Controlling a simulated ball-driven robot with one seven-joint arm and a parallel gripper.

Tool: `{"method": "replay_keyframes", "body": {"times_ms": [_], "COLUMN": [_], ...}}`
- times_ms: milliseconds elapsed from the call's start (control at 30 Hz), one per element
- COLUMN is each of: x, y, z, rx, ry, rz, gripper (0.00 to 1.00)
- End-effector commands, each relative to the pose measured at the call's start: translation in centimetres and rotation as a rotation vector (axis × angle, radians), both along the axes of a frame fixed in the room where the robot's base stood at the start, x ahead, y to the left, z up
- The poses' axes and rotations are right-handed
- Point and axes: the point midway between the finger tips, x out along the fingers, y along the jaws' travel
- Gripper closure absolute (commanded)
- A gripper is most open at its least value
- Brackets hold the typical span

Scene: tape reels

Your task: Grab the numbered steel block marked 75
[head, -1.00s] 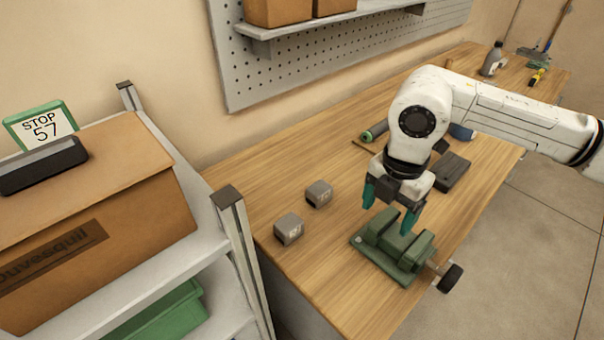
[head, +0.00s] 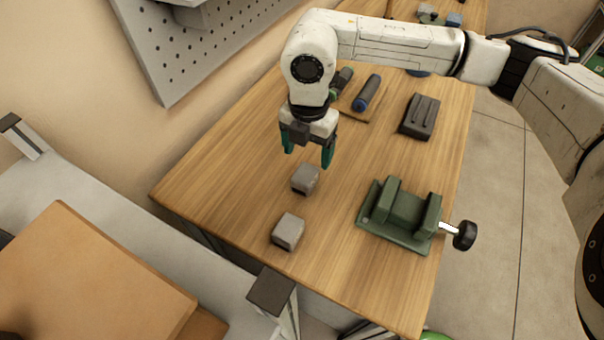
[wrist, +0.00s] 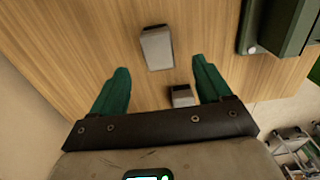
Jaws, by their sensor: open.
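Two small grey steel blocks lie on the wooden bench in the head view, a farther one (head: 305,178) and a nearer one (head: 288,231). Their numbers are not readable, so I cannot tell which is 75. My gripper (head: 308,158) has teal fingers pointing down, open and empty. It hangs above the bench, just beyond the farther block. The wrist view shows two blocks: a larger-looking one (wrist: 157,47) past the fingertips and a smaller-looking one (wrist: 182,95) between the fingers (wrist: 160,78), seen below them and partly hidden by the gripper.
A green vise (head: 400,215) with a black-knobbed handle stands right of the blocks. A dark grey block-like object (head: 419,115) and a blue-ended cylinder (head: 367,93) lie farther back. A pegboard wall is at left, and a shelf with a cardboard box (head: 95,275) at lower left.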

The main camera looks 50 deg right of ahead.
Motion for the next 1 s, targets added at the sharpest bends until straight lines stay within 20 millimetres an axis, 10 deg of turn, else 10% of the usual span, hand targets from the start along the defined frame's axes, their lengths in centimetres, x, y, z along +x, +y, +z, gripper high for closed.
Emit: {"method": "replay_keyframes", "body": {"times_ms": [600, 1000], "x": [0.3, 0.3], "y": [0.4, 0.4], "z": [-6.2, -6.5], "rx": [0.001, 0.000], "ry": [0.001, 0.000], "rz": [-0.001, 0.000], "gripper": [0.22, 0.36]}}
